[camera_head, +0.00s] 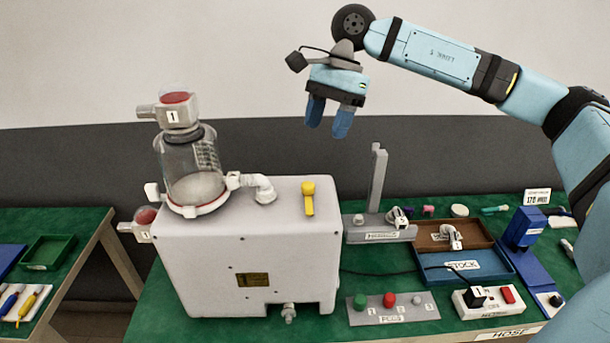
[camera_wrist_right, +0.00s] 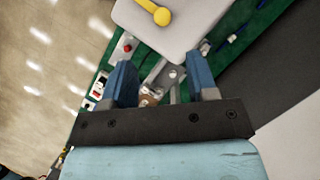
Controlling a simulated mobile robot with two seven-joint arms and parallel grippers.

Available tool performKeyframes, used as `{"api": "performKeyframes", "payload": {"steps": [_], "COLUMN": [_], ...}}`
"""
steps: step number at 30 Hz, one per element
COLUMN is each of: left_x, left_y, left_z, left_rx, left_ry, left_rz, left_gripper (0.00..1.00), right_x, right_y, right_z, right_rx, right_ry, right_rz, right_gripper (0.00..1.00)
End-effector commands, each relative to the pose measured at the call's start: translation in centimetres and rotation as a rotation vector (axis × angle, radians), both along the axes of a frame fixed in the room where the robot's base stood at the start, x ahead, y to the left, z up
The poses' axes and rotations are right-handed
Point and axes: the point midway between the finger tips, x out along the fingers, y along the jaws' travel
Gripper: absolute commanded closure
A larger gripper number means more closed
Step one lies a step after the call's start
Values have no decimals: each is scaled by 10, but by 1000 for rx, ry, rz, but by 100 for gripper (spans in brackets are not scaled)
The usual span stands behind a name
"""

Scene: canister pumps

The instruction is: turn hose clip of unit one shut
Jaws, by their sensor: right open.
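Unit one is a white pump box (camera_head: 250,245) with a clear canister (camera_head: 192,172) on top, and tags marked 1 on its grey and red fittings (camera_head: 177,110). A white elbow fitting (camera_head: 258,186) sits beside the canister. A yellow lever (camera_head: 308,198) stands on the box top, right of the elbow; I cannot tell whether it is the hose clip. The lever also shows at the top of the right wrist view (camera_wrist_right: 153,11). My right gripper (camera_head: 328,126) is open and empty, high above and behind the box, apart from everything. My left gripper is out of view.
A grey stand (camera_head: 378,220) with a tall post is right of the box. A button panel (camera_head: 393,309) and a power strip (camera_head: 490,299) lie in front. The air above the box is clear.

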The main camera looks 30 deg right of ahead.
Motion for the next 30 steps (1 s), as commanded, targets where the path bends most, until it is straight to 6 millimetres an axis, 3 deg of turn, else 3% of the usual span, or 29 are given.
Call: {"api": "performKeyframes", "payload": {"steps": [9, 15, 21, 30], "left_x": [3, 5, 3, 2], "left_y": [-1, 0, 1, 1], "left_z": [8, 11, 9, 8], "left_rx": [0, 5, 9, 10], "left_ry": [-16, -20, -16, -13], "left_rz": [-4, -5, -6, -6], "left_gripper": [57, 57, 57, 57], "right_x": [-7, -9, -10, -10], "right_y": [26, 38, 43, 44], "right_z": [-63, -93, -106, -108], "right_rx": [1, 1, 2, 2], "right_ry": [4, 3, 2, 1], "right_rz": [2, 0, -1, -1], "right_gripper": [47, 47, 47, 49]}}
